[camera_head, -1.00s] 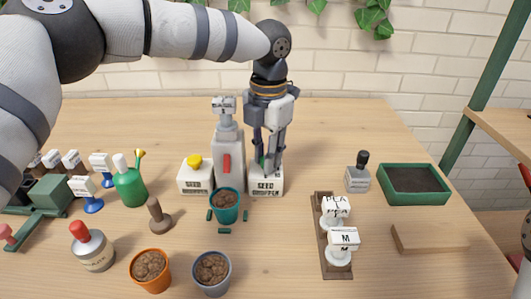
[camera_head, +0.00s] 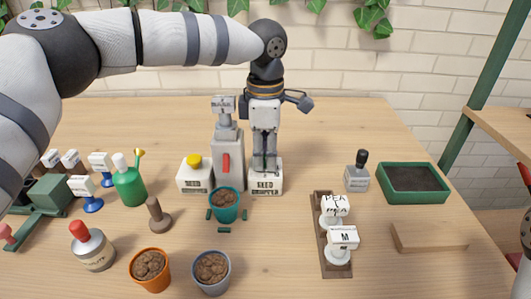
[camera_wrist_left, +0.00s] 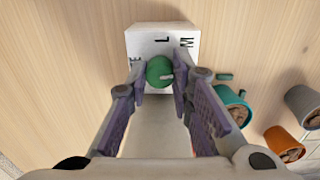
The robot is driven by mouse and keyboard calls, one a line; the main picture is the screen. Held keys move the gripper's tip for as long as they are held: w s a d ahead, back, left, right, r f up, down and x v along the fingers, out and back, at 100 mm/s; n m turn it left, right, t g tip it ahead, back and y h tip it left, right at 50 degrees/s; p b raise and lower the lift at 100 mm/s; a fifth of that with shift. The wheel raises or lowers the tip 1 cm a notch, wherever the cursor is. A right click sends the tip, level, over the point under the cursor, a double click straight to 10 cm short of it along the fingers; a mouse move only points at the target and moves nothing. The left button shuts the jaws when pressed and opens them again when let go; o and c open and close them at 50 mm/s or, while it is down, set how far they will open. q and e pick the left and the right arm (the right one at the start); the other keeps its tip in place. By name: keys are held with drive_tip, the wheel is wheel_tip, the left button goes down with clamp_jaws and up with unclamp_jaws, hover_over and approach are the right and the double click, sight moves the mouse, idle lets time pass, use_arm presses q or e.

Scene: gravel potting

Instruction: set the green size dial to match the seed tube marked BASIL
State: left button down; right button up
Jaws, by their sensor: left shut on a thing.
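My left gripper (camera_head: 265,155) points down over the white box with a "SEED" label (camera_head: 265,183), at the back middle. In the left wrist view, its fingers (camera_wrist_left: 160,78) are shut on the green size dial (camera_wrist_left: 158,70), one on each side. The dial has a white pointer mark toward the right finger. Letters L and M show on the box's white face (camera_wrist_left: 150,36); another mark at left is partly hidden. A labelled tube (camera_head: 223,105) stands in the grey dispenser (camera_head: 228,155); its label is too small to read. My right gripper is out of view.
A second white box with a yellow button (camera_head: 194,174) stands to the left. A teal pot (camera_head: 224,212) sits in front. A brown rack (camera_head: 322,258) at right holds tubes marked PEA and M. Orange (camera_head: 150,282) and grey (camera_head: 212,287) pots stand nearer.

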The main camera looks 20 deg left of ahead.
sight(265, 159)
use_arm(q)
drive_tip(key=shift+m, duration=0.9)
drive_tip(key=c, duration=1.4)
unclamp_jaws()
drive_tip(key=r, duration=1.2)
drive_tip(key=shift+s, duration=0.2)
